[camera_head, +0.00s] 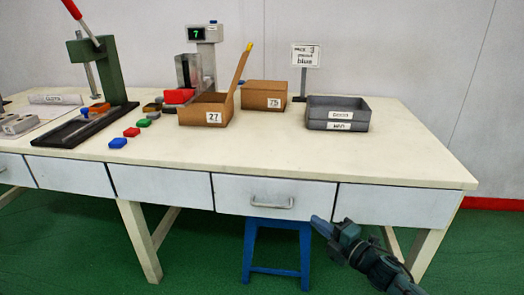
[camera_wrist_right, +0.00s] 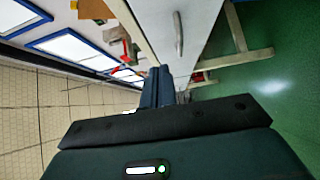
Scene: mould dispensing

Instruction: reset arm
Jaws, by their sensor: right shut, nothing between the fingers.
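My right gripper (camera_head: 322,226) shows in the head view at the lower right, in front of the table's drawers. It is shut and empty, below the tabletop edge and apart from the drawer handle (camera_head: 272,203). In the right wrist view the shut fingers (camera_wrist_right: 157,88) point away from the camera, with the drawer front beside them. My left gripper is not in either view.
A blue stool (camera_head: 276,271) stands under the table. The table's right end is clear.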

